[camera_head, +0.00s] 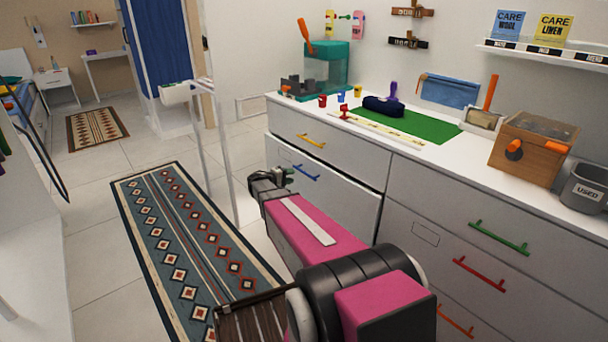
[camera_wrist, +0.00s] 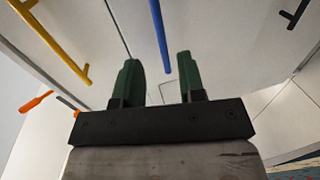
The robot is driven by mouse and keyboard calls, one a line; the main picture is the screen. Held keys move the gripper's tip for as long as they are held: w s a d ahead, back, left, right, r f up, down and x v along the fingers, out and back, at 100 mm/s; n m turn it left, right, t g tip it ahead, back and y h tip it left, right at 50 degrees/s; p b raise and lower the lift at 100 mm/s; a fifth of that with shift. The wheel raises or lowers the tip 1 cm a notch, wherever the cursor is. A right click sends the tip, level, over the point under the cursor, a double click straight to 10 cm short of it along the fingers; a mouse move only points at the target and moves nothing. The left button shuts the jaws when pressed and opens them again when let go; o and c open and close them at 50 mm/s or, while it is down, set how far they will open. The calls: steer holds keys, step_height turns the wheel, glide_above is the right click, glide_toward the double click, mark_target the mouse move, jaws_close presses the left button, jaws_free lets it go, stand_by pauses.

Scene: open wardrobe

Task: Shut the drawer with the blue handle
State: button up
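The drawer with the blue handle (camera_head: 345,205) is in the left column of the white dresser, under the drawer with the yellow handle (camera_head: 311,140). Its front appears to stand out a little, with a dark gap along its top right edge. The blue handle (camera_head: 306,172) also shows upright at the top middle of the wrist view (camera_wrist: 160,35). My gripper (camera_head: 283,176) is in front of this drawer, near the handle's left end. In the wrist view its two green fingers (camera_wrist: 160,82) are apart with nothing between them. Contact with the drawer cannot be told.
Drawers with green (camera_head: 498,237) and red (camera_head: 479,273) handles are at right. A black handle (camera_wrist: 297,12) shows in the wrist view. A white rack (camera_head: 215,130) stands left of my gripper. A patterned rug (camera_head: 185,250) lies on open floor. Several items stand on the dresser top.

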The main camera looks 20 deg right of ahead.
mark_target(304, 173)
steer(key=x, duration=0.9)
jaws_close()
